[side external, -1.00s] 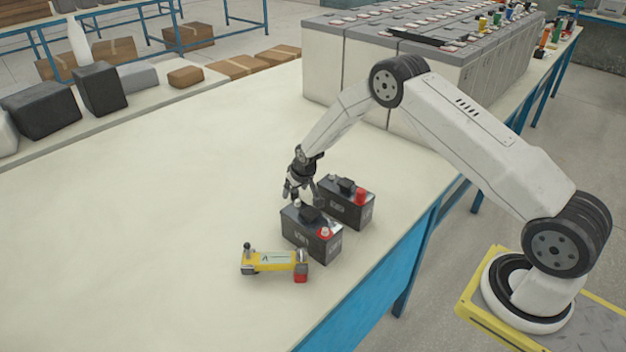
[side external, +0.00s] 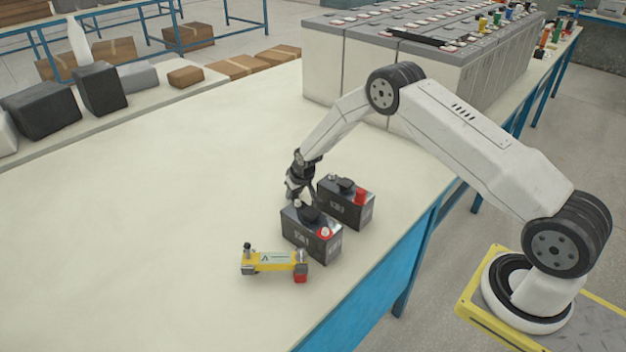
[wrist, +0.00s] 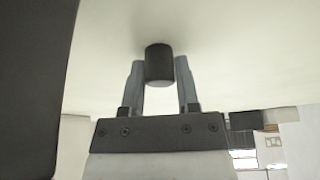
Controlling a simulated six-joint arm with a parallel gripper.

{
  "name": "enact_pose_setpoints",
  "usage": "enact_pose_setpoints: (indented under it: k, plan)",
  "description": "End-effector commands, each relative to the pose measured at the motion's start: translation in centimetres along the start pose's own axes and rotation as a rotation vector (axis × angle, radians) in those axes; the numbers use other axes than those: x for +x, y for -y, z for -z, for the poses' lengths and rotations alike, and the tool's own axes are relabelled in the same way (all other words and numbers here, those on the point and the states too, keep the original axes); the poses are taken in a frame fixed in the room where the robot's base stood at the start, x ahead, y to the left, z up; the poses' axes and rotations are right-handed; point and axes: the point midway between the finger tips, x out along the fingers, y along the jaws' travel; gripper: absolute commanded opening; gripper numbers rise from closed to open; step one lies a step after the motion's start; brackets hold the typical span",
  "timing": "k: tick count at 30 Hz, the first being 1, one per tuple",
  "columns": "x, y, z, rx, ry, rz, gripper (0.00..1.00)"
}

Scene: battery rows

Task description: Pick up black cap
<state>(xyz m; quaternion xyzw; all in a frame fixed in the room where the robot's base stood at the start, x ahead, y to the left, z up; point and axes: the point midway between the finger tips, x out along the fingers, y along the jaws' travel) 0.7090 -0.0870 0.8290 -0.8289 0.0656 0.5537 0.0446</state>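The black cap (wrist: 159,64) is a short dark cylinder between the two fingertips of my gripper (wrist: 159,72) in the wrist view. The fingertips lie against its left and right sides, and its end sticks out past them. In the side view my gripper (side external: 301,188) points down just behind the front battery (side external: 310,238) and left of the rear battery (side external: 345,208). The cap cannot be made out there. Pale table surface shows behind the cap in the wrist view; whether the cap touches it is unclear.
The front battery has a bare light post and a red cap (side external: 324,233); the rear one has a red cap (side external: 360,197). A yellow tool (side external: 274,261) lies in front. Large grey battery cells (side external: 340,65) stand behind. The table's left part (side external: 130,230) is clear.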

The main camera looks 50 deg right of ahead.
Motion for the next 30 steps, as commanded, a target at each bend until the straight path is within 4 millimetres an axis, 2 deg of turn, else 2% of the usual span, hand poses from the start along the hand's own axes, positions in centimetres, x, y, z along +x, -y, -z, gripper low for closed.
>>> enact_pose_setpoints:
  k: [17,26,30]
  plan:
    - [-0.5,0.0,0.2,0.0,-0.001,0.0,0.0]
    - [-3.1,0.0,1.4,0.0,-0.002,-0.002,0.0]
    - [-4.6,-0.1,0.7,0.0,-0.001,-0.001,0.0]
